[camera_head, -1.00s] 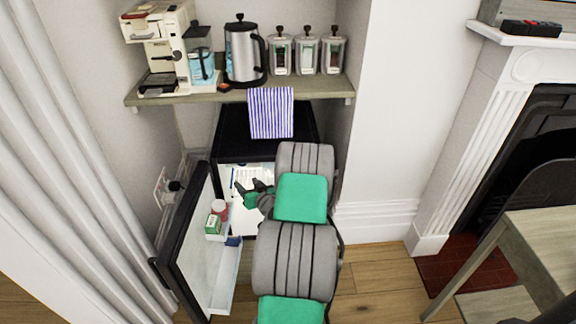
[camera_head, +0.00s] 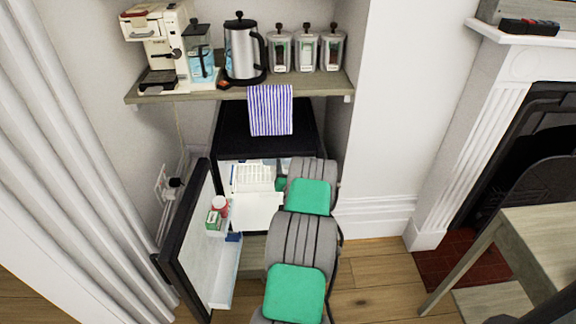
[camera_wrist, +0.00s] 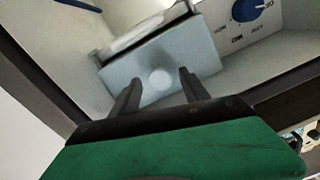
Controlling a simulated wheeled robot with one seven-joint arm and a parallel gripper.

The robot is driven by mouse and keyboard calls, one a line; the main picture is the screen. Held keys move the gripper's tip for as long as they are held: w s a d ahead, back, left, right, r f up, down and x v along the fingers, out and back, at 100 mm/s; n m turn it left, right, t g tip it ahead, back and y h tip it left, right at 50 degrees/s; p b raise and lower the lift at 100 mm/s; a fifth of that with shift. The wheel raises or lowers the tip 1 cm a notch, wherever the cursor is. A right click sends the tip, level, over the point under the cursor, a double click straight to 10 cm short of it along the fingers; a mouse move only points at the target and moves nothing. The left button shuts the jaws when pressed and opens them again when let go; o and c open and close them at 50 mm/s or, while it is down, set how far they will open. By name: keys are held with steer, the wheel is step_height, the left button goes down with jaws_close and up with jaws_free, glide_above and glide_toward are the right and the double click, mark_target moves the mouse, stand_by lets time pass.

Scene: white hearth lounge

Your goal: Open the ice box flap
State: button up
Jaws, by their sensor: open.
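The small black fridge (camera_head: 262,130) stands below the shelf with its door (camera_head: 196,240) open to the left. A narrow gap with a white surface shows along the flap's upper edge; I cannot tell how far the flap stands open. In the head view my arm hides most of the gripper and flap.
A control panel with a blue dial (camera_wrist: 254,10) is beside the flap. The door holds a red-topped jar (camera_head: 221,206) and a green-and-white carton (camera_head: 213,220). A striped towel (camera_head: 270,110) hangs over the fridge from the shelf (camera_head: 180,97). A wooden table (camera_head: 540,230) is at right.

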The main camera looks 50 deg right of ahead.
steer(key=shift+c, duration=0.3)
jaws_close()
stand_by(1.0)
